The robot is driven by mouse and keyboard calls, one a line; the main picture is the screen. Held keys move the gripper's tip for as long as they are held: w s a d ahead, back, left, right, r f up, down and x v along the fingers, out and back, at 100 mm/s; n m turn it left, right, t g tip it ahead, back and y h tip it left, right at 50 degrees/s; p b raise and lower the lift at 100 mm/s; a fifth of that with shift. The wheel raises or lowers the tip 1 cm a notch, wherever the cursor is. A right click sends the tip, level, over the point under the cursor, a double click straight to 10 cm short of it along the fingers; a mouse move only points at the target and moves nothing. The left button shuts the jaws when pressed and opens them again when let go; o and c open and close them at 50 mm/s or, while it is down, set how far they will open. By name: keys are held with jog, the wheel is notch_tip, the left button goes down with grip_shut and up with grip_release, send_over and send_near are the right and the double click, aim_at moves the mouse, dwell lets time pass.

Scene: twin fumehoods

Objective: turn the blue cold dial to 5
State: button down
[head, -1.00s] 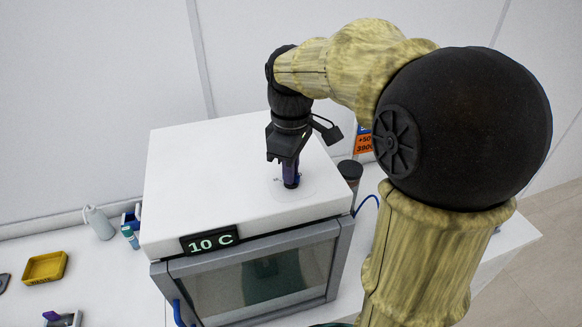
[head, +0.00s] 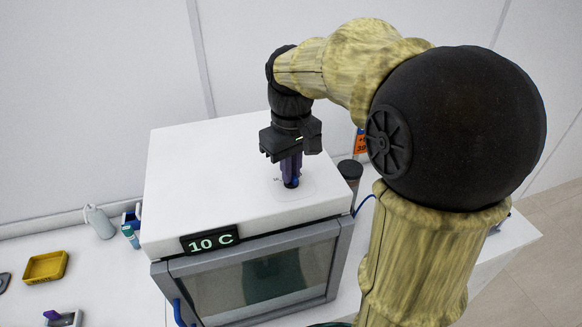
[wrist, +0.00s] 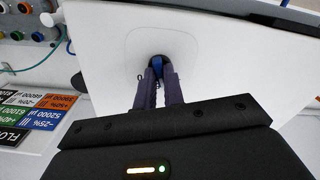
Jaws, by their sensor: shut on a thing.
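The blue dial (wrist: 157,62) sits on a pale round-cornered plate on top of a white box-shaped unit (head: 200,180). My gripper (head: 290,182) points straight down over the unit's top, and its purple fingers are shut on the dial. The fingers (wrist: 158,85) also show in the wrist view, one on each side of the dial. They hide most of the dial, and its scale marks are too small to read. The unit's front display (head: 210,241) reads 10 C.
A dark-lidded container (head: 350,172) stands close to the unit's right side. A yellow tray (head: 46,267), a grey bottle (head: 99,222) and a small blue item lie on the bench to the left. The unit's glass door (head: 262,278) is shut.

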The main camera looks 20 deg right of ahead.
jog(key=shift+r+m, duration=0.1)
jog(key=shift+m, duration=1.8)
jog(key=c, duration=1.5)
grip_release()
notch_tip(320, 180, up, 17)
jog(key=b, duration=0.1)
jog(key=shift+r, duration=0.15)
